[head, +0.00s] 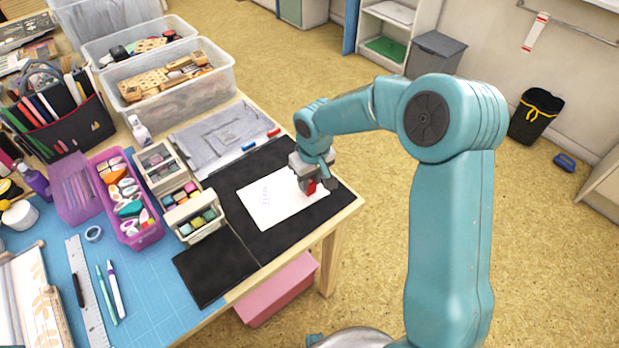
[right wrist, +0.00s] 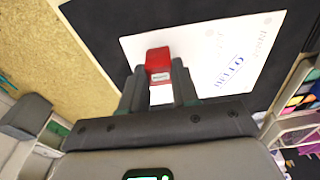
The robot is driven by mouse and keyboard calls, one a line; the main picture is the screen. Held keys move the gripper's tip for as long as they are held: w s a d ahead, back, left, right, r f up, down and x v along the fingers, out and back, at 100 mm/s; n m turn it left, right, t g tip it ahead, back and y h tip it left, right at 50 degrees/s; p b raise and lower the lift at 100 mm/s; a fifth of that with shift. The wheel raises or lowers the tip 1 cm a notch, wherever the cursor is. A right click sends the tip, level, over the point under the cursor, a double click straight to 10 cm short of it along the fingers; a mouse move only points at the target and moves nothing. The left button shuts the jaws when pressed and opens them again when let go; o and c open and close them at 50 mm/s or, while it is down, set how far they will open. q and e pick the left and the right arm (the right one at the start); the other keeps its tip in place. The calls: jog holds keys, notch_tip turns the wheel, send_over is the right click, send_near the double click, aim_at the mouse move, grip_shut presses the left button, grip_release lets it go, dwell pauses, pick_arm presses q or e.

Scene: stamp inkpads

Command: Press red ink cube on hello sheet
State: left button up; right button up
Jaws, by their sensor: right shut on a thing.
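A red ink cube (head: 311,188) with a pale label on its end is between the fingers of my right gripper (head: 314,180). The right wrist view also shows the cube (right wrist: 158,60) held at the fingertips. The white hello sheet (head: 290,207) lies on the black mat. In the right wrist view the sheet (right wrist: 190,45) shows blue HELLO lettering and other faint marks. The gripper is over the sheet's right edge area, near the table's right corner. I cannot tell whether the cube touches the paper. My left gripper is not in view.
The black mat (head: 212,272) has free room around the sheet. Small racks of coloured ink cubes (head: 194,215) stand left of it. A grey folder (head: 220,133) with a red and a blue marker lies behind. Clear bins (head: 165,98) stand at the back left.

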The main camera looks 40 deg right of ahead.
jog(key=shift+f+b, duration=0.45)
jog(key=shift+f, duration=0.05)
dwell(1.4)
jog(key=shift+r, duration=0.15)
jog(key=shift+r+p, duration=0.35)
jog(key=shift+r, duration=0.15)
jog(key=shift+r+p, duration=2)
jog(key=shift+r, duration=0.8)
